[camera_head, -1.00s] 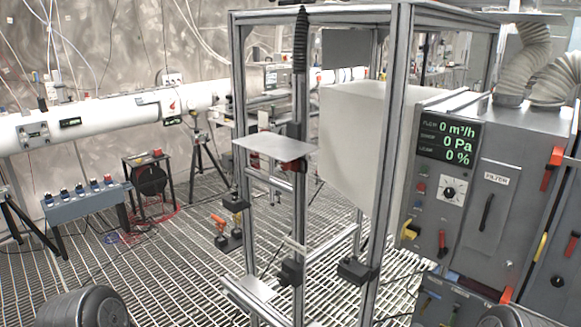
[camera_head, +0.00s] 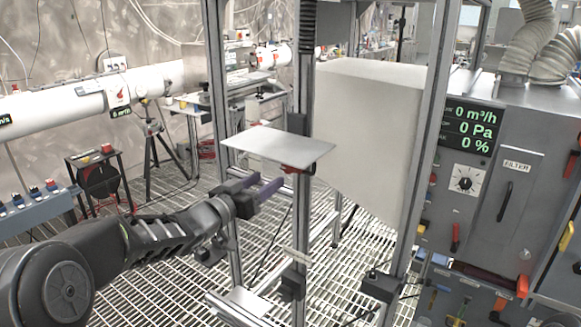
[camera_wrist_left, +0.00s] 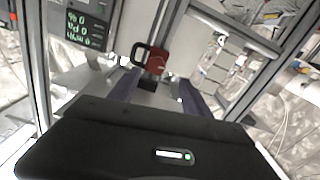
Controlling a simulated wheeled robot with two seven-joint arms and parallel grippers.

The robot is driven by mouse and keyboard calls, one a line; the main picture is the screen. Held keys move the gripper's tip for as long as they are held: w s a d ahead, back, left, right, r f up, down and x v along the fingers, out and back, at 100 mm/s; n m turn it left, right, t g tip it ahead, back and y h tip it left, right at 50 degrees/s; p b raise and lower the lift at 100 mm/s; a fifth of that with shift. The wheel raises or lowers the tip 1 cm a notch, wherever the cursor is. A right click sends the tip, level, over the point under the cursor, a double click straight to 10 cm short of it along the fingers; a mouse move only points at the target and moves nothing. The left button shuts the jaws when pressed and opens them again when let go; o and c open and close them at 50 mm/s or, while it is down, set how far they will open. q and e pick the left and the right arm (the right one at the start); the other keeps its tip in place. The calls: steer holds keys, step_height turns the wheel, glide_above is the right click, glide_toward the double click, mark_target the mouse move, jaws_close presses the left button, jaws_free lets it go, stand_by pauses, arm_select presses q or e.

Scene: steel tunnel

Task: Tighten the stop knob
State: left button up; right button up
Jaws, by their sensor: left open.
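A flat pale plate (camera_head: 278,146) sits on an aluminium post of the frame. A small red part (camera_head: 298,168), perhaps the stop knob, shows just under the plate. In the left wrist view a red block (camera_wrist_left: 156,63) with a black loop handle is ahead, between and beyond the fingers. My left gripper (camera_head: 262,190) is open, with purple fingers pointing at the post, below and left of the plate. The same left gripper shows in its wrist view (camera_wrist_left: 158,92) with nothing between the fingers. I cannot tell the exact gap to the red part. My right gripper is out of view.
Aluminium uprights (camera_head: 216,120) and (camera_head: 424,150) stand either side of the post. A white box (camera_head: 368,130) is behind it. A grey control cabinet (camera_head: 520,200) with a hose is at right. Below is open floor grating (camera_head: 165,290).

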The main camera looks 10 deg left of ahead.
mark_target(287, 168)
arm_select(q)
steer(key=x, duration=0.2)
steer(key=p+x, duration=0.1)
steer(key=x, duration=0.2)
steer(key=p+x, duration=0.1)
steer(key=x, duration=0.1)
steer(key=shift+w+d+r, duration=0.15)
steer(key=shift+d, duration=0.2)
steer(key=shift+n, duration=0.3)
jaws_close()
stand_by(0.5)
